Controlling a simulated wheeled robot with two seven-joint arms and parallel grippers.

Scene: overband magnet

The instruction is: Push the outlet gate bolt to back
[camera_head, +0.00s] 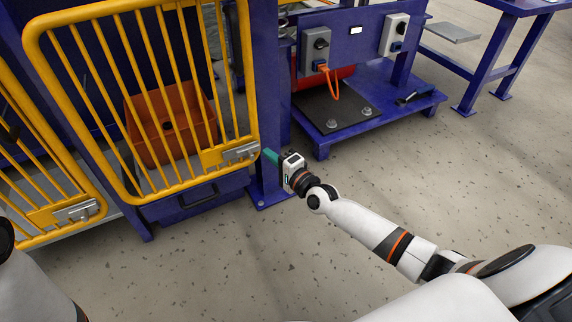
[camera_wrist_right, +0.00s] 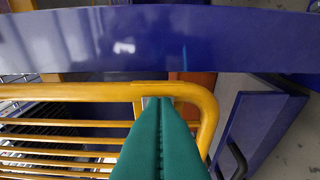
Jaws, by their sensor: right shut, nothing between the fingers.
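A yellow barred gate (camera_head: 150,100) stands at the left with a grey metal bolt (camera_head: 240,152) low on its right edge. My right gripper (camera_head: 268,155) is shut and empty, its green fingertips just right of that bolt, beside a blue post. In the right wrist view the shut green fingers (camera_wrist_right: 160,105) point at the yellow gate frame (camera_wrist_right: 80,91). A small bit of grey metal shows at their tips, mostly hidden by them; I cannot tell whether they touch it. My left gripper is out of view.
A second yellow gate (camera_head: 35,170) with its own bolt (camera_head: 77,211) is at the far left. An orange bin (camera_head: 172,125) sits behind the bars. The blue post (camera_head: 268,100) is close to my right gripper. Open floor (camera_head: 450,190) lies to the right.

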